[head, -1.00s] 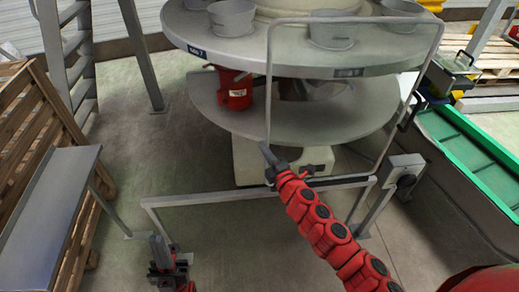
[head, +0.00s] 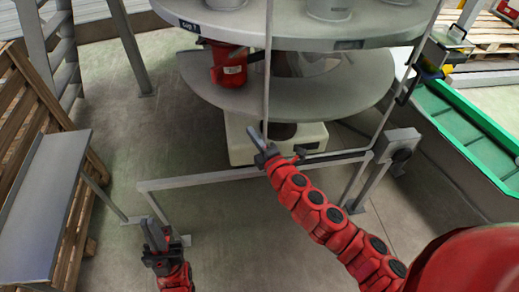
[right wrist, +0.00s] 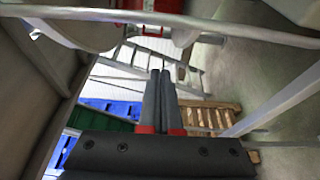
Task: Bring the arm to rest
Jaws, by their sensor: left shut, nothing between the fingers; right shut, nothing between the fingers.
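My right gripper (head: 258,143) is at the end of the red arm in the middle of the head view, in front of the round two-level stand. It is shut and empty; in the right wrist view its two fingers (right wrist: 160,100) lie together with nothing between them. It appears close to the thin upright bar of the metal frame; whether they touch I cannot tell. My left gripper (head: 152,235) is at the bottom left of the head view, by the left end of the low grey rail. It is shut with nothing in it.
The round stand (head: 290,92) carries grey pots above and a red container (head: 229,64) on its lower shelf. A low grey rail (head: 200,180) crosses in front. A wooden rack with a grey shelf (head: 45,200) is left. A green-edged conveyor (head: 470,128) is right.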

